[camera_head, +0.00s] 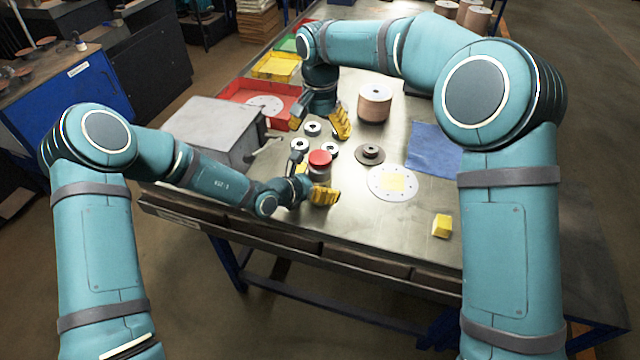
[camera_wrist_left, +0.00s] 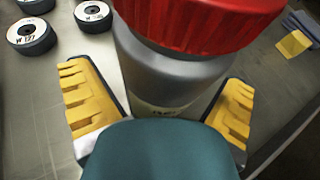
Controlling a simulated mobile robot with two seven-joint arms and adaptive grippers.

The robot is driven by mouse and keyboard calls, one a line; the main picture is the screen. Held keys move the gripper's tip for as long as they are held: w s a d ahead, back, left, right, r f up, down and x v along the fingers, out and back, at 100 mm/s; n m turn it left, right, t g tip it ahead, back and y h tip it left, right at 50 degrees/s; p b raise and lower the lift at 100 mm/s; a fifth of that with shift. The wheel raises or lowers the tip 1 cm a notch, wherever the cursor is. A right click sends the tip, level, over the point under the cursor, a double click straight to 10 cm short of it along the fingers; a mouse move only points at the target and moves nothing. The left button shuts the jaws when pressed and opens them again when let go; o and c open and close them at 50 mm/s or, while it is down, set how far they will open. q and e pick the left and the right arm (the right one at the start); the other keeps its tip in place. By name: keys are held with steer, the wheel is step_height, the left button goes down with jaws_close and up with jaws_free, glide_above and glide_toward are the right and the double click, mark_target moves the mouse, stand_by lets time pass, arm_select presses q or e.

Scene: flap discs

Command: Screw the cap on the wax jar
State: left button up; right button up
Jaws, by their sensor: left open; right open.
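The wax jar (camera_head: 319,174) is a grey cylinder standing on the bench, and its body also shows close up in the left wrist view (camera_wrist_left: 165,75). The red ribbed cap (camera_head: 320,157) sits on top of it; I cannot tell how tightly it is on. It fills the top of the left wrist view (camera_wrist_left: 200,22). My left gripper (camera_head: 311,180) is open low at the jar, with its yellow fingers on either side of the body. My right gripper (camera_head: 319,121) is open and empty behind the jar, apart from the cap.
Several small labelled discs (camera_head: 300,145) lie close around the jar. A grey box (camera_head: 215,128) with a lever stands left. A copper-coloured spool (camera_head: 375,102), a brown flanged disc (camera_head: 370,154), a white disc (camera_head: 392,183), a blue cloth (camera_head: 434,148) and a yellow block (camera_head: 441,226) lie right.

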mark_target(320, 157)
arm_select(q)
steer(key=shift+c, duration=0.3)
jaws_close()
arm_select(e)
steer(key=n, duration=0.6)
steer(key=shift+n, duration=0.3)
steer(key=n, duration=2)
steer(key=shift+f, duration=4.05)
